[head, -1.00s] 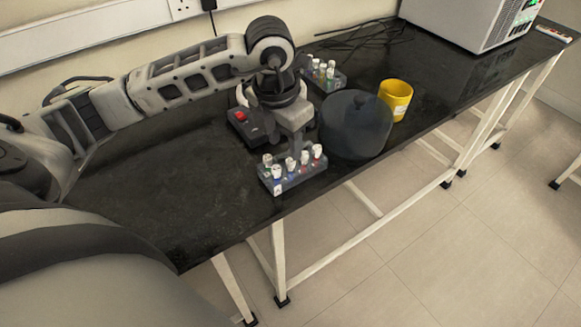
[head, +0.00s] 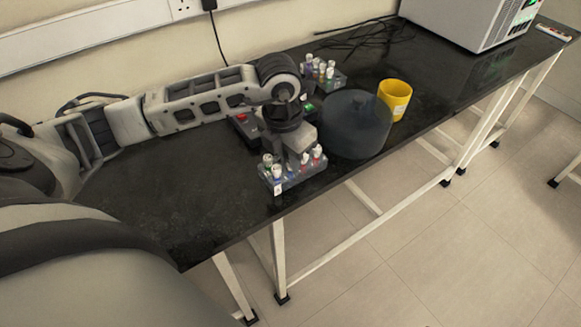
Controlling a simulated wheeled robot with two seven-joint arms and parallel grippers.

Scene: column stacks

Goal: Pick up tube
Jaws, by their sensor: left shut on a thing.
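A small grey rack (head: 292,180) stands near the front edge of the black bench and holds several white-capped tubes. A tube (head: 277,172) stands at its front left and another tube (head: 317,153) at its right. My left gripper (head: 300,160) points down over the middle of the rack and is shut on a tube, which its fingers mostly hide. I cannot tell that tube's colour or whether it is still seated in the rack. My right gripper is not in view.
A dark round lidded container (head: 355,127) stands right of the rack, with a yellow cup (head: 395,97) beyond it. A second tube rack (head: 325,75) stands farther back. A device with a red button (head: 241,117) is behind my gripper. The bench's left part is clear.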

